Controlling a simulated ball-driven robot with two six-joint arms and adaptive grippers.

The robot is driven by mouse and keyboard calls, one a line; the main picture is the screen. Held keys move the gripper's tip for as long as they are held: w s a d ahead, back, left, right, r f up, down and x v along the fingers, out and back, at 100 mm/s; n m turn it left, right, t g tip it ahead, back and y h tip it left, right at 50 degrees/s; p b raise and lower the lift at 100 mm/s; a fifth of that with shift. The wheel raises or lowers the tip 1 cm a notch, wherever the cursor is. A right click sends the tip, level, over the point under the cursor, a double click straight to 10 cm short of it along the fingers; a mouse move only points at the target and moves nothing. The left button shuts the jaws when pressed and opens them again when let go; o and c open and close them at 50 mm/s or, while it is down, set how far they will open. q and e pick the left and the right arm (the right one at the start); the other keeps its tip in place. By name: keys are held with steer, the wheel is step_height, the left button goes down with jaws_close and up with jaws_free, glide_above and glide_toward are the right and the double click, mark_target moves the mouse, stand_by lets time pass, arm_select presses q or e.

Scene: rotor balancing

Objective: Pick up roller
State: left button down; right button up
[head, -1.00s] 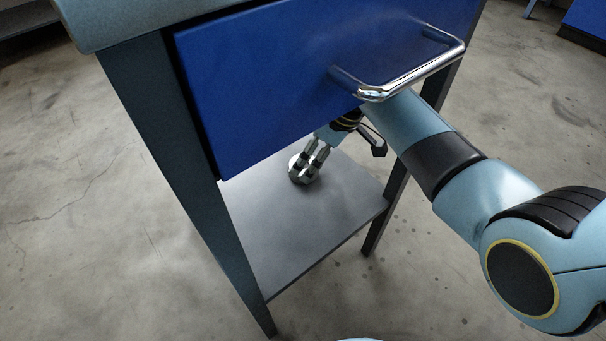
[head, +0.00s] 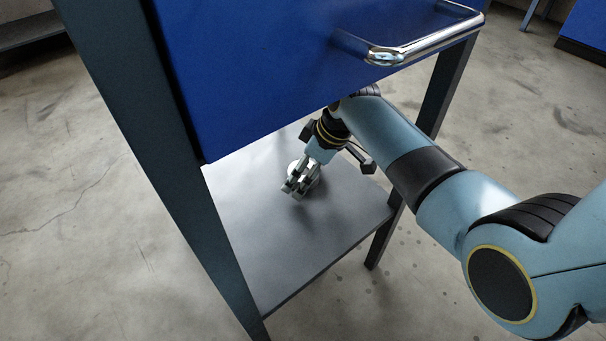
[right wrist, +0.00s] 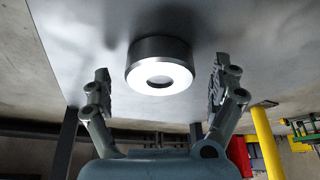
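The roller, a short metal cylinder with a bright ring face and a central hole, stands on the grey lower shelf (head: 290,245). It shows whole in the right wrist view (right wrist: 158,66), between the two spread fingers and apart from both. In the head view, my right gripper (head: 299,187) is low over the shelf and its fingers hide most of the roller; a pale edge shows beside them. In the right wrist view my right gripper (right wrist: 160,72) is open and empty. My left gripper is in neither view.
A blue drawer front (head: 290,70) with a chrome handle (head: 415,48) hangs above the shelf and my right arm reaches in beneath it. Dark table legs (head: 447,90) stand at the shelf's corners. The shelf around the roller looks clear.

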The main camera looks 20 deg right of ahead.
steer(key=c, duration=1.6)
steer(key=shift+c, duration=0.5)
steer(key=shift+r, duration=0.15)
